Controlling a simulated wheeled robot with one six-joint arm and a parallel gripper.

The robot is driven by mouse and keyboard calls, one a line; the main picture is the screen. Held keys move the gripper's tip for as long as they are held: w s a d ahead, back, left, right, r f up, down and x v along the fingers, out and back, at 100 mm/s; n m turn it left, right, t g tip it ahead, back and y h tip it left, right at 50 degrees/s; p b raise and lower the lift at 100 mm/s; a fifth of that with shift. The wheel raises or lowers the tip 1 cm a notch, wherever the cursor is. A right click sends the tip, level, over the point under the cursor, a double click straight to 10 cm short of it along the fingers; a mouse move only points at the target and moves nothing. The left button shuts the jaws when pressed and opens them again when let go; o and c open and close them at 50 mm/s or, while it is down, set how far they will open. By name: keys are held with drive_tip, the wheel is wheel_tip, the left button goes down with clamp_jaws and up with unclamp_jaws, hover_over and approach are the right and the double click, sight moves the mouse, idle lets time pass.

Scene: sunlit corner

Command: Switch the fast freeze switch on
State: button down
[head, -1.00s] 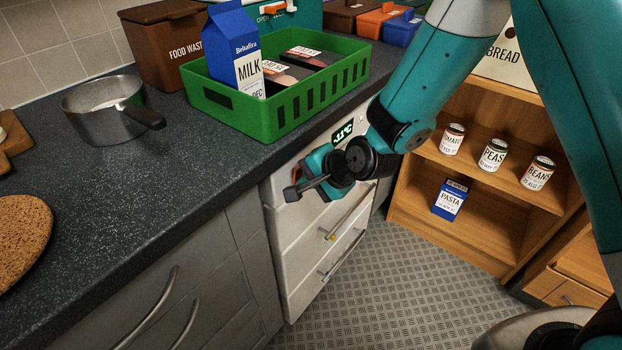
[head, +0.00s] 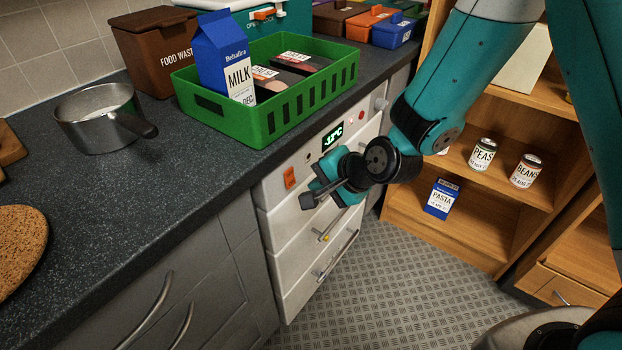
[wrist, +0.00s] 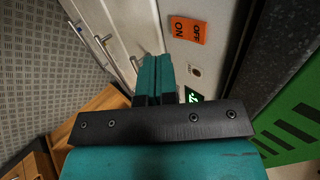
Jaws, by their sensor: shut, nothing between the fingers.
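An orange switch (head: 289,177) sits at the left end of the white freezer's control panel, under the counter edge. In the wrist view the orange switch (wrist: 187,30) shows the words OFF and ON; I cannot tell which side is pressed in. My gripper (head: 308,200) is shut and empty, in front of the freezer front, a little right of and below the switch in the head view. In the wrist view its fingertips (wrist: 155,60) are left of the switch and apart from it in the picture.
The freezer's green display (head: 333,137) and a knob (head: 380,103) lie right of the switch. Drawer handles (head: 326,228) stick out below. A green crate (head: 262,125) with a milk carton stands on the counter above. The floor in front is clear.

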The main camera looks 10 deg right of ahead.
drive_tip(key=v, duration=0.8)
drive_tip(key=shift+r, duration=0.5)
drive_tip(key=f+b, duration=0.1)
drive_tip(key=b, duration=0.6)
drive_tip(key=s+d+f+t+y+b, duration=0.1)
drive_tip(key=f+b, duration=0.1)
drive_tip(key=b, duration=0.6)
drive_tip(key=shift+s+d+f, duration=0.1)
drive_tip(key=shift+s, duration=0.05)
drive_tip(key=shift+r+p, duration=0.2)
drive_tip(key=shift+p, duration=0.25)
